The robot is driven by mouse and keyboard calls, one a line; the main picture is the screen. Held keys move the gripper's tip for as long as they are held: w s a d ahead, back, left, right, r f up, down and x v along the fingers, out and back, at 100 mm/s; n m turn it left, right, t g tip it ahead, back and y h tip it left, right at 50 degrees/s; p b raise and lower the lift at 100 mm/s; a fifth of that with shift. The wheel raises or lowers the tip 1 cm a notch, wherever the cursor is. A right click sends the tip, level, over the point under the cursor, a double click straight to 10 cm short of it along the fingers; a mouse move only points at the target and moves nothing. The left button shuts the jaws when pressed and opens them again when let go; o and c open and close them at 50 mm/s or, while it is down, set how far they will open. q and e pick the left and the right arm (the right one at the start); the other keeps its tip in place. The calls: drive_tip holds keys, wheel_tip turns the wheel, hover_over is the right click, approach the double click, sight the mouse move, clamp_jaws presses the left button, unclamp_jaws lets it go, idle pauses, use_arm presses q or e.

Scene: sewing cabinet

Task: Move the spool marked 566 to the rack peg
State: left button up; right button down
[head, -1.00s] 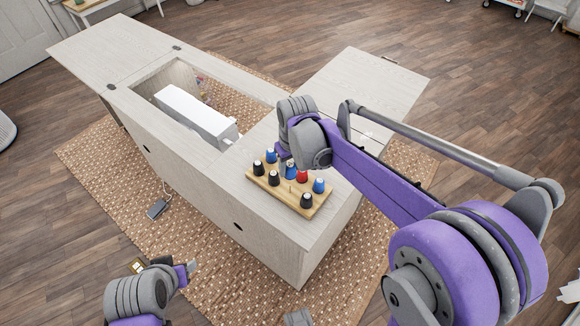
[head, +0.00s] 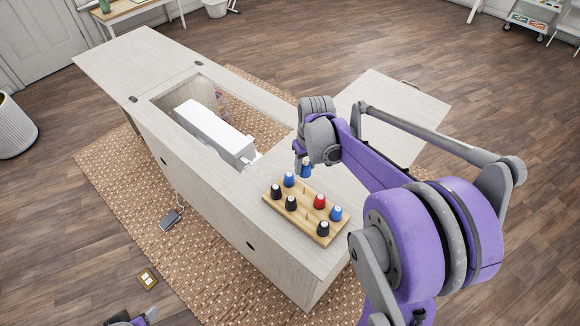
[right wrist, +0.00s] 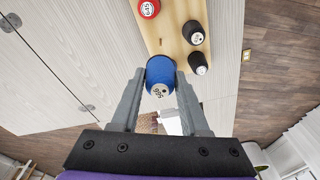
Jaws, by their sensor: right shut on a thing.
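My right gripper (right wrist: 160,95) is shut on a blue spool (right wrist: 160,72); its printed number is tilted and too small to read surely. In the head view the held spool (head: 306,170) hangs just above the far long side of the wooden rack (head: 273,208), and the right gripper's fingers are partly hidden behind its wrist. A bare peg (head: 305,190) shows below the held spool, and another peg (head: 306,213) stands in the near row. Only a tip of my left gripper (head: 151,314) shows at the bottom edge.
Standing on the rack are a blue spool (head: 289,180), a red spool (head: 320,201), another blue spool (head: 336,213) and several black ones (head: 291,203). A white sewing machine (head: 205,130) sits in the cabinet (head: 250,215) opening. The cabinet top right of the rack is bare.

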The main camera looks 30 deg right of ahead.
sight(306, 176)
wheel_tip(306, 176, down, 5)
drive_tip(key=b, duration=0.3)
drive_tip(key=shift+s+f, duration=0.15)
drive_tip(key=shift+r, duration=0.3)
drive_tip(key=shift+f, duration=0.65)
use_arm(q)
drive_tip(key=f, duration=0.1)
drive_tip(key=s+f, duration=0.1)
drive_tip(key=f, duration=0.2)
drive_tip(key=shift+s+f+b, duration=0.25)
drive_tip(key=shift+f+b, duration=0.1)
drive_tip(key=shift+f, duration=0.05)
use_arm(e)
drive_tip(key=shift+f, duration=0.1)
use_arm(q)
drive_tip(key=shift+s+f+b, duration=0.25)
drive_tip(key=shift+f+b, duration=0.8)
drive_tip(key=shift+f, duration=0.15)
use_arm(e)
drive_tip(key=shift+f, duration=1.55)
drive_tip(key=shift+c, duration=1.6)
unclamp_jaws()
